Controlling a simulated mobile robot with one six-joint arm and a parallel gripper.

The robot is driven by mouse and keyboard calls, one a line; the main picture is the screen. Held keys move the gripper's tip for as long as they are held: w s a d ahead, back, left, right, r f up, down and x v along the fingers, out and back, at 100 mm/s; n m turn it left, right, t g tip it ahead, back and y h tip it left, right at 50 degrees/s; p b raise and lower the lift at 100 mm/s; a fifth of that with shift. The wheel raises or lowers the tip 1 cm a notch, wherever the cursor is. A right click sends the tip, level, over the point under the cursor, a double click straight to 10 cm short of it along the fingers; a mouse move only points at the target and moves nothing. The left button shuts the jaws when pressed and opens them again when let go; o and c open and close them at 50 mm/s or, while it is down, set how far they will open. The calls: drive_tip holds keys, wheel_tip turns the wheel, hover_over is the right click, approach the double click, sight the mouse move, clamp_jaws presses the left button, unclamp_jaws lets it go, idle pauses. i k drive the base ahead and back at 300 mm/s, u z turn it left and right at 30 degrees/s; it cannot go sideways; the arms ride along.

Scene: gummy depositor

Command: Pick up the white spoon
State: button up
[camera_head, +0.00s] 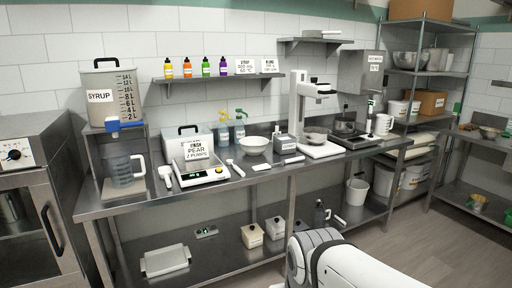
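A slim white utensil (236,169), which looks like the white spoon, lies on the steel table (120,207) just right of the scale. A second white utensil (167,178), broader at one end, lies left of the scale; at this size I cannot tell for sure which one is the spoon. My gripper is not in view; only white links of my arm show at the bottom, in front of the table.
A flat white piece (262,166) lies near the front edge. The syrup tank (107,92) stands at the left. Floor shows at the right.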

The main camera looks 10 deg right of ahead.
sight(235, 167)
drive_tip(key=u, duration=0.05)
drive_tip(key=i, duration=2.7)
drive_tip(key=z, duration=0.15)
